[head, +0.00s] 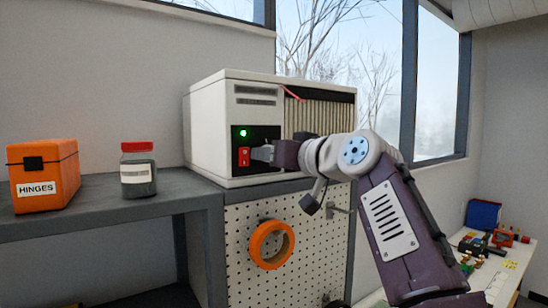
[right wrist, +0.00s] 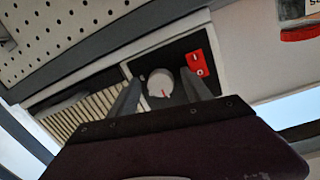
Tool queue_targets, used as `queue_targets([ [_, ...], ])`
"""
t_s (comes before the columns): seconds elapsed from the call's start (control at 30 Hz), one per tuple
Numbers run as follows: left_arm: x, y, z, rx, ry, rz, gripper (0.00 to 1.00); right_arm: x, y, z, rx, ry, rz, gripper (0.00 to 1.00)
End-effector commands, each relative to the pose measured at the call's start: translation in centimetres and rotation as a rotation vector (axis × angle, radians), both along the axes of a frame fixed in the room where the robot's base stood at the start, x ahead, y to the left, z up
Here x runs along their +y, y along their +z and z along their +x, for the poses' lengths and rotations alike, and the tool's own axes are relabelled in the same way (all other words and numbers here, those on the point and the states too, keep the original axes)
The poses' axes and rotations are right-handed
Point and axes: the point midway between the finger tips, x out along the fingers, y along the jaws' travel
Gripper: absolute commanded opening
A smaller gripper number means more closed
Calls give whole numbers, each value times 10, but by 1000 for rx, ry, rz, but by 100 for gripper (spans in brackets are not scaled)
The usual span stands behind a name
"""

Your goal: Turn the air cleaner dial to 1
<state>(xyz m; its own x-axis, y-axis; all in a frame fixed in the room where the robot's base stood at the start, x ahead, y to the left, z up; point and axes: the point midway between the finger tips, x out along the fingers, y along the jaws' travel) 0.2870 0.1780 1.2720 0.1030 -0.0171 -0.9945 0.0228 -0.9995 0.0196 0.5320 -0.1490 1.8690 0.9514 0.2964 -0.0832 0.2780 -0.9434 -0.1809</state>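The air cleaner (head: 215,120) is a cream box on the grey bench, with a black control panel, a lit green lamp (head: 243,133) and a red switch (head: 243,156). The dial (right wrist: 160,83) is a round white knob with a red pointer mark, seen in the right wrist view beside the red switch (right wrist: 199,63). No dial numbers are legible. My right gripper (head: 262,153) is at the panel and hides the dial in the head view. In the right wrist view its fingers (right wrist: 159,79) are open, one on each side of the dial, with gaps showing. My left gripper is out of view.
An orange HINGES box (head: 45,175) and a red-lidded jar (head: 138,170) stand on the bench to the left. A pegboard (head: 240,230) with an orange tape roll (head: 271,244) is below the cleaner. A white table (head: 512,262) with small parts is at the lower right.

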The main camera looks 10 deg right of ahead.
Motion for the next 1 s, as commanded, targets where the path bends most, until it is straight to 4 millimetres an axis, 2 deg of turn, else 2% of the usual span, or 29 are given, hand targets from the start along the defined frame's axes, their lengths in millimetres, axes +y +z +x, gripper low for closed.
queue_targets([
  [0.13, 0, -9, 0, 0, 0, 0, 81, -6, 0, -14, -4, -5, 0, 57],
  [0.33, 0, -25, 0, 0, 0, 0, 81, -19, 2, -57, -4, -5, -1, 57],
  [0.5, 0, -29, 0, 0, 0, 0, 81, -26, 5, -81, 0, -3, 0, 57],
  [1.0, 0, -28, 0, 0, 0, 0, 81, -27, 7, -85, 1, 0, 0, 57],
])
